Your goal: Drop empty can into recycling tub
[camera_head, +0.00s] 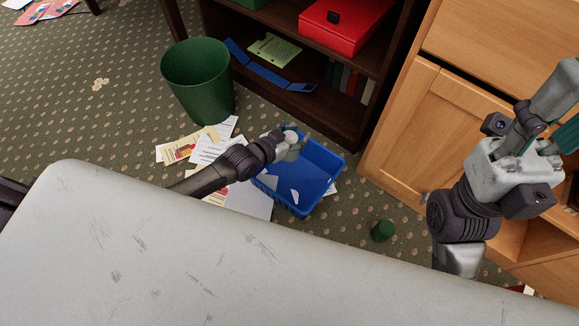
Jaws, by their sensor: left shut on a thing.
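The blue recycling tub (327,192) stands open on the carpet near the dark shelf unit. My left gripper (290,143) is above the tub's far left part, its arm reaching in past the table's far edge. It is shut on a small pale thing, likely the empty can (291,135), mostly hidden by the fingers. A few pale pieces show inside the tub. My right gripper (550,118) is raised at the right, in front of the wooden cabinet, partly cut off by the picture edge; I cannot tell whether it is open.
A green waste bin (199,82) stands left of the tub, with papers (207,148) spread between them. A small dark green cylinder (383,231) is on the carpet right of the tub. The pale scuffed tabletop (150,250) fills the foreground. A wooden cabinet (405,125) bounds the right.

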